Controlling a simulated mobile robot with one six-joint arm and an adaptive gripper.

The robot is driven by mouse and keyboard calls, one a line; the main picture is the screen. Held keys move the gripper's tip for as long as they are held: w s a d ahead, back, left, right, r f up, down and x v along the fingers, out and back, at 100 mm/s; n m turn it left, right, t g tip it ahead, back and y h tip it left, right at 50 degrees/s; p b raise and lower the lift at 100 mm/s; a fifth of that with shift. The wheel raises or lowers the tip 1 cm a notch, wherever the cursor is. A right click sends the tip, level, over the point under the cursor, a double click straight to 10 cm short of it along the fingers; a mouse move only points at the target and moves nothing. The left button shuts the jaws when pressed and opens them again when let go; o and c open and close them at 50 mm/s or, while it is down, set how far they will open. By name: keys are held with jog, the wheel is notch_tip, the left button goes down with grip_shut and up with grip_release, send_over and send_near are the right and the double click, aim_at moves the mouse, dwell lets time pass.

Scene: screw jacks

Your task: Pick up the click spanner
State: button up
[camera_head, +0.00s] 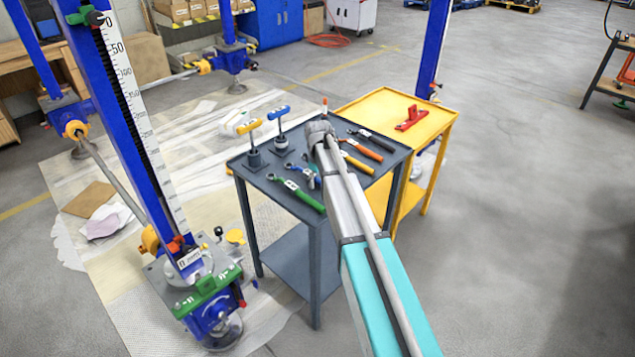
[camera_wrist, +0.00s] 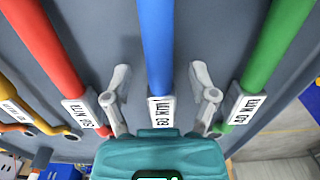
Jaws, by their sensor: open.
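My gripper (camera_wrist: 160,78) is open and empty in the wrist view. Its two fingers stand on either side of a blue-handled tool (camera_wrist: 156,45), whose white label lies between them. A red-handled tool (camera_wrist: 50,52) lies to the left of the fingers and a green-handled one (camera_wrist: 277,42) to the right, each with a white label. The frames do not make clear which of these is the click spanner. In the head view, my arm hides part of the row of tools; the green tool (camera_head: 297,193) shows at the near edge of the dark trolley (camera_head: 262,179).
An orange tool (camera_head: 362,150) and a black one (camera_head: 374,134) lie farther along the trolley. Two T-handled tools stand upright on it, one yellow (camera_head: 248,127), one blue (camera_head: 279,113). A yellow trolley (camera_head: 385,103) with a red part (camera_head: 410,119) adjoins it. Blue jack columns (camera_head: 125,120) stand left.

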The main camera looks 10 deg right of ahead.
aim_at(318, 179)
jog(key=shift+c, duration=0.2)
grip_shut()
jog(key=shift+r, duration=0.2)
dwell(0.4)
notch_tip(318, 179, up, 3)
jog(key=p, duration=0.3)
jog(key=s+a+r+p, duration=0.4)
jog(key=s+r+p, duration=0.5)
jog(key=s, duration=0.4)
jog(key=shift+s+a+r+p, duration=0.2)
jog(key=shift+r+p, duration=0.1)
jog(key=shift+p, duration=0.2)
jog(key=shift+w+d, duration=0.1)
dwell(0.5)
